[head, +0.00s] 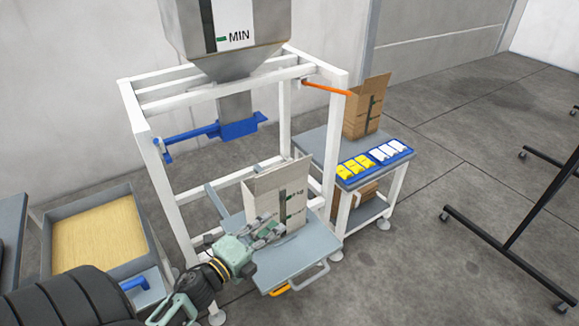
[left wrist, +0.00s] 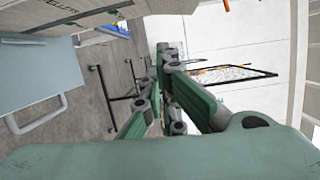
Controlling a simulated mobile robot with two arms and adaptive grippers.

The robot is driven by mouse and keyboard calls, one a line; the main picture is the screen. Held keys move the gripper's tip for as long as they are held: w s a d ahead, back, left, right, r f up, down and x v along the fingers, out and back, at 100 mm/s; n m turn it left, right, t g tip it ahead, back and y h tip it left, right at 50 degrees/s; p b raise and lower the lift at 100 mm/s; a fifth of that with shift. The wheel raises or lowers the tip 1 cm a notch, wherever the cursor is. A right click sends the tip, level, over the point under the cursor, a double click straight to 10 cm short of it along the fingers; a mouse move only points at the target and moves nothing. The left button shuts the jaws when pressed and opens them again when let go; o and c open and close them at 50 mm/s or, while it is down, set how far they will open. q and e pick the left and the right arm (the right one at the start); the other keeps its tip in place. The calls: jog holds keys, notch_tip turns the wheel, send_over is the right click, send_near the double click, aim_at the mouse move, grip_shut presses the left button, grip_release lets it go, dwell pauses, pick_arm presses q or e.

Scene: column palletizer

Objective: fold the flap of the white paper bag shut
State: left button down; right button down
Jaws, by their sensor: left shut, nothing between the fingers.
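The white paper bag (head: 262,200) stands upright on the grey platform (head: 318,245) under the hopper, with a dark stripe and lettering on its right side. Its upper edge stands up and looks unfolded; I cannot make out the flap clearly. My left gripper (head: 272,230) is shut and empty, low in front of the bag's near face. Whether it touches the bag is unclear. In the left wrist view the green and grey fingers (left wrist: 166,62) reach away from the camera, with a printed surface at the upper left. My right gripper is not in view.
White frame posts (head: 168,190) surround the platform. A blue spout lever (head: 195,133) hangs above. A pellet bin (head: 148,225) stands at left.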

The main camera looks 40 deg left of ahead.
aim_at(284, 175)
pick_arm(q)
jog(key=w+a+r+m+p, duration=0.2)
jog(key=w+r+p, duration=0.2)
jog(key=w, duration=0.7)
jog(key=shift+w+r+t+h, duration=0.3)
jog(key=shift+w+r+h, duration=0.1)
jog(key=shift+r, duration=0.4)
jog(key=shift+a, duration=0.1)
